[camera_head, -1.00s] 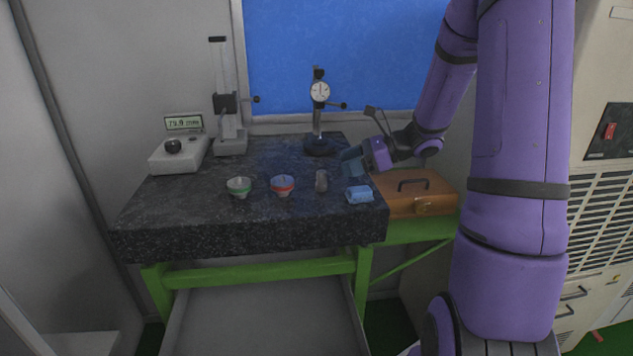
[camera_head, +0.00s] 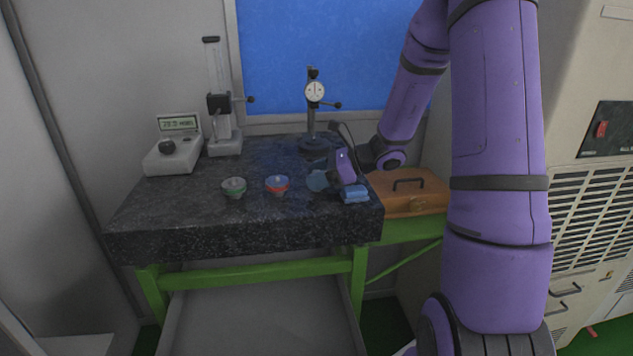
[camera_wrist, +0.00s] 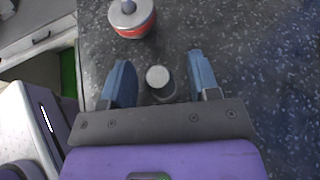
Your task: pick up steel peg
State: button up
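The steel peg (camera_wrist: 158,80) is a grey cylinder that stands on the dark granite table (camera_head: 150,215). In the wrist view it is between the two blue fingers of my gripper (camera_wrist: 160,82), with a gap on each side. My gripper is open and points down at the peg. In the head view my gripper (camera_head: 318,180) is over the right part of the table and hides the peg.
A red-banded cup (camera_head: 277,186) stands close to the left of my gripper, and a green-banded cup (camera_head: 234,187) stands further left. A dial gauge stand (camera_head: 314,120) is behind. A brown case (camera_head: 410,195) is at right.

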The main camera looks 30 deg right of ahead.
grip_shut()
jog(key=shift+r, duration=0.1)
